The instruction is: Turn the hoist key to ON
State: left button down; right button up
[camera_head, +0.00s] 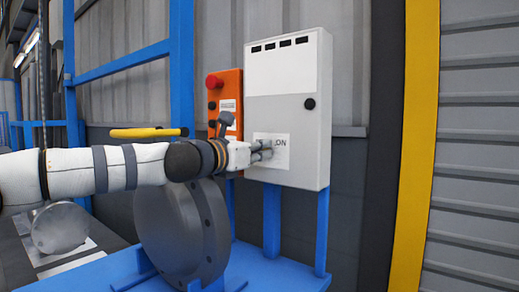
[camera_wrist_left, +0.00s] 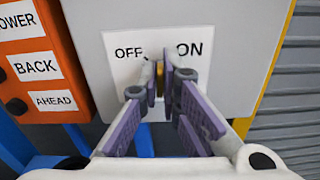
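The hoist key (camera_wrist_left: 159,70) shows as a small brass-yellow piece on the white OFF/ON label (camera_wrist_left: 190,40) in the left wrist view. OFF is printed to its left and ON to its right. The key looks about upright; its exact angle is hard to tell. My left gripper (camera_wrist_left: 160,82) reaches the panel with its purple-padded fingertips on either side of the key, close against it. In the head view my left gripper (camera_head: 264,150) covers the key and the OFF word. My right gripper is in neither view.
The label is on a light grey cabinet (camera_head: 312,120) with a black knob (camera_head: 310,104). An orange control box (camera_head: 226,90) with a red button (camera_head: 213,81) stands close at its left. A big grey flanged disc (camera_head: 180,230) sits below my left arm.

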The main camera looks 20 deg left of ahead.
pick_arm(q)
jog(key=shift+d+f+m, duration=0.1)
jog(key=shift+d+m, duration=0.05)
jog(key=shift+m, duration=1.85)
jog(key=shift+d+m, duration=0.1)
jog(key=shift+m, duration=1.9)
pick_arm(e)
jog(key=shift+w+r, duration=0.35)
pick_arm(q)
jog(key=c, duration=1.8)
grip_release()
jog(key=shift+s, duration=0.15)
jog(key=v, duration=1.1)
jog(key=shift+s+a, duration=0.15)
jog(key=shift+s, duration=0.25)
